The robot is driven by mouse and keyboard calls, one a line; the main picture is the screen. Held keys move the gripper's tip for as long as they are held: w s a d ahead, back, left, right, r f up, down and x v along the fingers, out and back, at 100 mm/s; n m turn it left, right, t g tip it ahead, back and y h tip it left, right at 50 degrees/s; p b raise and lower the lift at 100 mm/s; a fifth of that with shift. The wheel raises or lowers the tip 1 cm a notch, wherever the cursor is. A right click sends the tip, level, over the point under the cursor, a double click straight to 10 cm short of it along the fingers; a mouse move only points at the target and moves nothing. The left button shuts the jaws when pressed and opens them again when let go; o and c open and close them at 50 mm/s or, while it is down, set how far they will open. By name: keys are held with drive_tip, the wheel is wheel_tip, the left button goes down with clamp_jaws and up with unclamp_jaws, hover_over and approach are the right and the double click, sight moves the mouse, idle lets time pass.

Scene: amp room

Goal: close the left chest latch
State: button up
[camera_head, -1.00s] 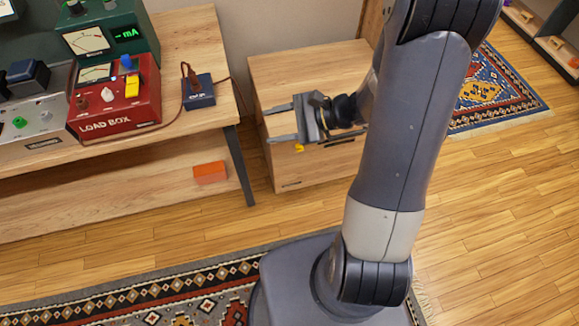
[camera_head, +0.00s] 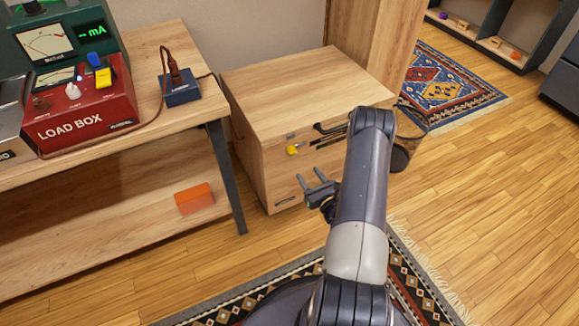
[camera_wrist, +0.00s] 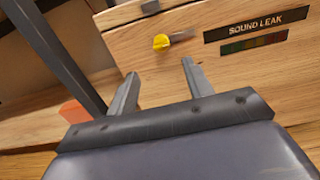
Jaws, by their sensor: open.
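The wooden chest (camera_head: 305,90) stands right of the bench with its lid down. The left latch shows as a yellow piece (camera_head: 293,150) on the upper left of the chest's front, below a small metal plate (camera_head: 291,135) at the lid seam. The yellow piece also shows in the wrist view (camera_wrist: 161,41), beyond my fingertips and slightly above them. My gripper (camera_head: 312,182) is open and empty, in front of the chest and below the latch. Its two fingers (camera_wrist: 157,85) point toward the chest front. The right part of the front is hidden by my arm.
A bench with a red load box (camera_head: 88,118) and a small blue box (camera_head: 180,88) stands at left. Its dark leg (camera_head: 227,175) is close to the chest's left side. An orange block (camera_head: 194,198) lies on the lower shelf. A "SOUND LEAK" label (camera_wrist: 256,25) is on the chest front.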

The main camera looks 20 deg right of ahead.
sight(294, 153)
drive_tip(key=w+b, duration=0.1)
drive_tip(key=w, duration=0.9)
drive_tip(key=shift+w+a+f, duration=0.1)
drive_tip(key=shift+w+a, duration=0.05)
drive_tip(key=shift+w, duration=0.2)
drive_tip(key=c, duration=1)
drive_tip(key=shift+b, duration=0.3)
